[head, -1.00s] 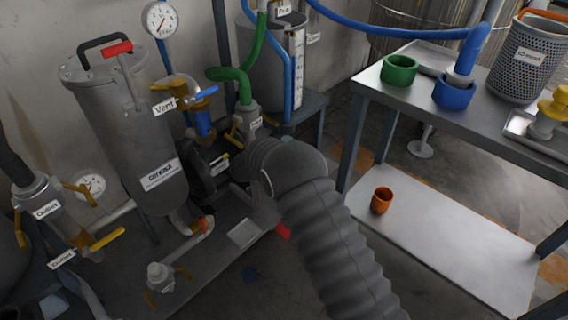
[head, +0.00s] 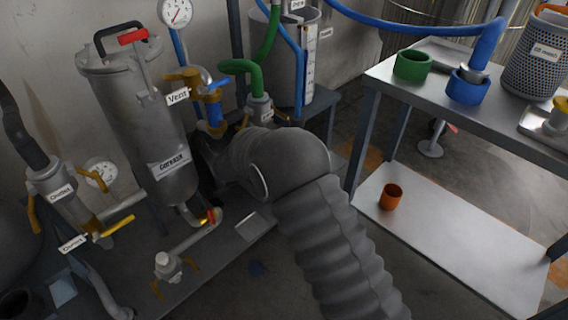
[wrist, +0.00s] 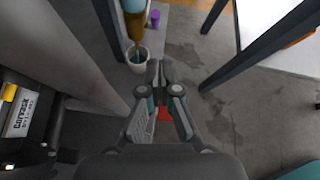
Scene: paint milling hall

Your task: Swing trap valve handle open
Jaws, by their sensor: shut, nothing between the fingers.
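In the wrist view my gripper (wrist: 160,72) points down over the floor with its fingertips together and nothing between them. A small red part (wrist: 163,114) shows between the finger links; I cannot tell whether it is a valve handle. In the head view my arm hides the gripper. No label reading "trap" is legible. Handles in the head view include a red one (head: 211,216) on the low pipe under the grey filter vessel (head: 150,135), a blue one (head: 218,83) by the Vent label, and a yellow one (head: 118,226) by the lower Outlet label.
In the wrist view a white cup (wrist: 138,60) stands under a blue and brass fitting (wrist: 136,25), close to the fingertips. A purple cup (wrist: 154,18) is beyond. In the head view a steel table (head: 430,110) stands right, with an orange cup (head: 391,196) on its lower shelf.

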